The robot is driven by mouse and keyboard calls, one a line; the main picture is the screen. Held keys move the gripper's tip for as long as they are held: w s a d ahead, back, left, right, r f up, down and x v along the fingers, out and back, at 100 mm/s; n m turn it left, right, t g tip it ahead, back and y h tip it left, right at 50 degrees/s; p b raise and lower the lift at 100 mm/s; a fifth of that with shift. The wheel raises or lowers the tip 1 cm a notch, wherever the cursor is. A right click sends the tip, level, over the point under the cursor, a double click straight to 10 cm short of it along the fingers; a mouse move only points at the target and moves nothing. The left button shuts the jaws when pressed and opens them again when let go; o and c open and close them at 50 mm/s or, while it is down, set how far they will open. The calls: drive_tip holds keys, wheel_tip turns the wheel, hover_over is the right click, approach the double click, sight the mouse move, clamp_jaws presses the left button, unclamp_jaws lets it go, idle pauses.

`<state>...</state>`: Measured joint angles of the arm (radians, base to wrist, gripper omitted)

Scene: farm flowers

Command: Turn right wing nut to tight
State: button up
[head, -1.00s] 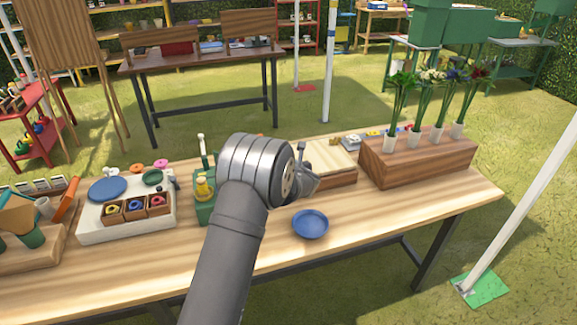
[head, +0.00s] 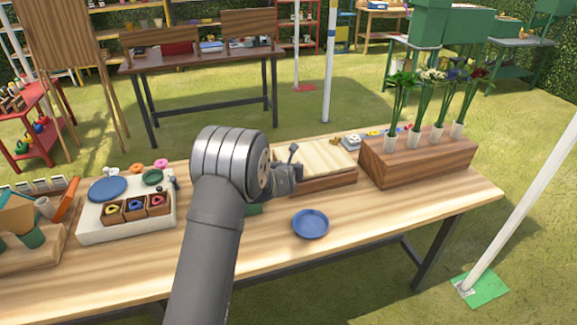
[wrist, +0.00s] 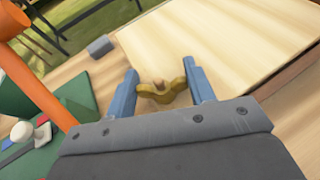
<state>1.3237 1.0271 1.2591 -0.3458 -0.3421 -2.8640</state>
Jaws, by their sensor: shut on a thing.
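A brass wing nut (wrist: 163,92) sits between the two blue fingers of my gripper (wrist: 161,84) in the wrist view. The fingers are shut on its wings, one on each side. It is beside the edge of a pale wooden board (wrist: 215,45), which also shows in the head view as the light top (head: 315,156) of a low wooden block. In the head view my wrist covers the held nut, and my gripper (head: 291,172) is at the board's left side. How tight the nut is cannot be told.
A green stand (wrist: 80,98) with an orange bar (wrist: 38,85) is close at the left in the wrist view. A blue dish (head: 310,223) lies in front of the board. A wooden block with flowers (head: 418,160) stands right. A white tray (head: 130,222) is left.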

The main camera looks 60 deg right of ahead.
drive_tip(key=shift+d+r, duration=0.1)
drive_tip(key=shift+r, duration=0.2)
drive_tip(key=o, duration=0.9)
drive_tip(key=shift+c, duration=0.2)
drive_tip(key=shift+o, duration=0.6)
drive_tip(key=shift+f, duration=0.15)
drive_tip(key=v, duration=1.7)
drive_tip(key=shift+a, duration=0.35)
drive_tip(key=shift+w, duration=0.15)
